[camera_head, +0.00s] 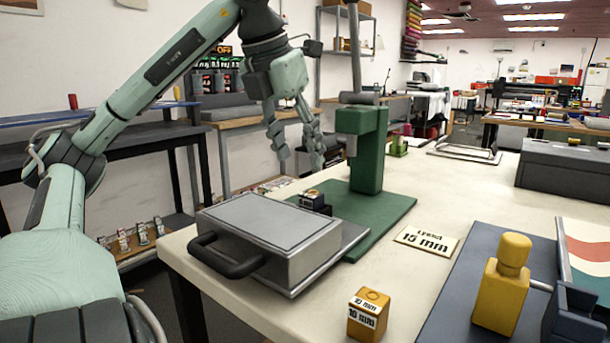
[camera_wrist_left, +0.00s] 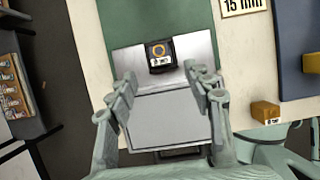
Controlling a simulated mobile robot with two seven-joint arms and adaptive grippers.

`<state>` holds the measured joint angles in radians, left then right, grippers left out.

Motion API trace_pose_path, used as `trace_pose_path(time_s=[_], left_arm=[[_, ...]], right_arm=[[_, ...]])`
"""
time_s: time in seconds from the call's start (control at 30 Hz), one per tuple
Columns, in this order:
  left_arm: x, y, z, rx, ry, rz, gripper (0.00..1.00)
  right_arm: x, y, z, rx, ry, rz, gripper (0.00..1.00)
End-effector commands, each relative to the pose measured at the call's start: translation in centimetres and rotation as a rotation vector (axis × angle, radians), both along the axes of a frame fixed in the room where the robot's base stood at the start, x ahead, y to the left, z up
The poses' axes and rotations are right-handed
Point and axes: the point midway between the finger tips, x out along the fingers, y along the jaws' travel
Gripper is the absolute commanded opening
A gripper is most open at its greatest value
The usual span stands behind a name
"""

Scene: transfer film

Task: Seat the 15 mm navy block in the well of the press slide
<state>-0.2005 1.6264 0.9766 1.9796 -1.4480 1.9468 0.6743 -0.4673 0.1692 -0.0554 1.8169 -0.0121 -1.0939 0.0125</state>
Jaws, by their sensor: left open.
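The dark navy block (camera_head: 315,201) has a ring on top and a pale label. It stands behind the raised grey cover of the press slide (camera_head: 265,232), which hides its lower part in the head view. In the left wrist view the block (camera_wrist_left: 160,56) is at the far end of the silver slide plate (camera_wrist_left: 197,50). I cannot tell whether it sits fully down in the well. My left gripper (camera_head: 297,150) is open and empty, above the block and apart from it. Its fingers (camera_wrist_left: 160,82) also show in the wrist view. My right gripper is not in view.
The green press column (camera_head: 368,150) stands right behind the block. A yellow block (camera_head: 368,314) stands near the front table edge. A 15 mm card (camera_head: 427,240) lies on the table. A dark mat at right holds a yellow bottle-shaped piece (camera_head: 502,285). Clear table surrounds the card.

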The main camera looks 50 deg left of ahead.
Motion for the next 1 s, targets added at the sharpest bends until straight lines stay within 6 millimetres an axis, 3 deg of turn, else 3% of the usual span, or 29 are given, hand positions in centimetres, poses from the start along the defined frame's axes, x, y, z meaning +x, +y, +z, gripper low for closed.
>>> trace_pose_path(time_s=[0.1, 0.3, 1.0], left_arm=[[-0.7, -0.2, 1.8, 0.001, -0.002, 0.0, 0.51], [-1.2, -0.3, 3.0, 0.001, 0.001, -0.001, 0.51], [-1.3, -0.3, 3.0, 0.0, 0.001, -0.001, 0.51]], right_arm=[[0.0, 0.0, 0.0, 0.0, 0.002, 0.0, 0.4], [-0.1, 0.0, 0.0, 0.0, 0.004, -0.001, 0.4], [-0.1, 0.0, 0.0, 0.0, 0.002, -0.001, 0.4]])
